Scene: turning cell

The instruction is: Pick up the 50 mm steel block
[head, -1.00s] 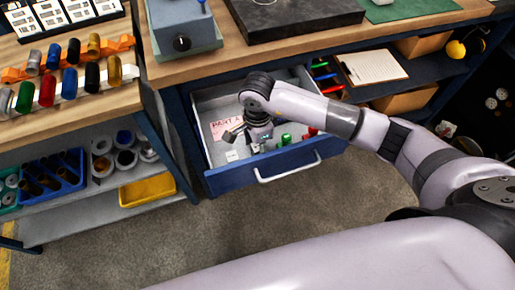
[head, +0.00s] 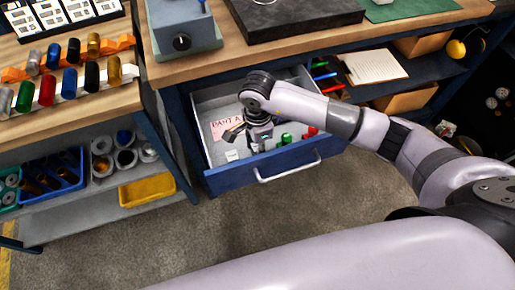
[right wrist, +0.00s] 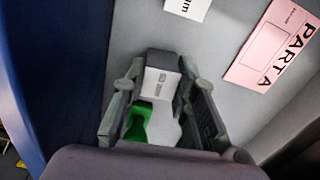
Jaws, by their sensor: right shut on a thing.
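The steel block (right wrist: 162,80) is a small grey block with a light, marked face in the right wrist view. Its marking is too blurred to read as a size. My right gripper (head: 261,143) reaches down into the open blue drawer (head: 235,179). In the right wrist view its fingers (right wrist: 160,95) stand on both sides of the block and are shut on it. I cannot tell whether the block is clear of the drawer floor. In the head view the gripper mostly hides the block. My left gripper is not in view.
A green piece (right wrist: 138,122) is close by the fingers. A pink PART A card (right wrist: 272,45) and a white label (right wrist: 188,8) lie on the drawer floor. A red piece (head: 311,131) is at the drawer's right. The workbench (head: 240,49) is above.

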